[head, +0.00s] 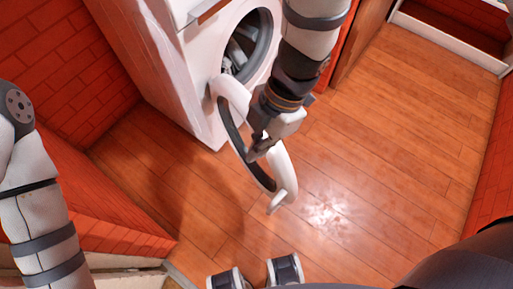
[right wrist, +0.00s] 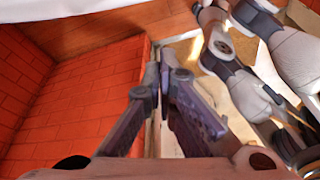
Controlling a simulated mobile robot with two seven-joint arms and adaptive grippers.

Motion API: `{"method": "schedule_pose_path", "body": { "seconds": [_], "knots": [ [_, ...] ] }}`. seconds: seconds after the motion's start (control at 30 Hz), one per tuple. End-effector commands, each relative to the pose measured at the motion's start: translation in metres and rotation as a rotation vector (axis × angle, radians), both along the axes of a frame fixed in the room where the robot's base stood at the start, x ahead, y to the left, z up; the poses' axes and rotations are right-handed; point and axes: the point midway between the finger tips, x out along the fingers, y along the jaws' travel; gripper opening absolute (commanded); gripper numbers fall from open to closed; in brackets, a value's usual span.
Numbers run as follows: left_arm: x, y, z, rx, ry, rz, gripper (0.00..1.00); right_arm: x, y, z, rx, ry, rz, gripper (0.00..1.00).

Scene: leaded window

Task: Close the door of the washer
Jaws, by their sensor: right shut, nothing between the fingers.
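The white washer (head: 200,100) stands at the top centre of the head view. Its round opening (head: 250,45) faces right, and grey items show inside. The washer's door, a white ring with a dark inner rim (head: 284,172), stands wide open, swung out from the front toward me. My right gripper (head: 256,151) is shut and empty, in front of the door ring in the picture. I cannot tell whether it touches the ring. In the right wrist view its fingertips (right wrist: 160,62) are together with nothing between them. My left arm shows at the left edge, but its gripper is out of view.
A red brick wall (head: 65,60) stands left of the washer, with a low red brick wall (head: 105,215) nearer me. The wooden floor (head: 390,140) is clear on the right. A white-framed recess (head: 450,40) is at the top right.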

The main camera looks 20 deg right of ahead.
Motion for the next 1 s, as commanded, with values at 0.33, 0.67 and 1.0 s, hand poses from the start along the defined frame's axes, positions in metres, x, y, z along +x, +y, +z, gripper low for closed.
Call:
{"method": "schedule_pose_path", "body": {
  "seconds": [0.33, 0.67, 1.0],
  "knots": [
    [-0.023, 0.0, -0.028, 0.0, 0.074, -0.003, 0.81, -0.012, 0.024, -0.079, 0.002, 0.017, -0.004, 0.0],
    [-0.021, 0.0, -0.025, 0.0, 0.067, -0.004, 0.81, 0.002, -0.01, -0.079, 0.002, 0.005, -0.005, 0.0],
    [-0.021, 0.0, -0.025, 0.001, 0.067, -0.003, 0.81, 0.002, -0.012, -0.08, 0.002, 0.006, -0.003, 0.0]
  ]
}}
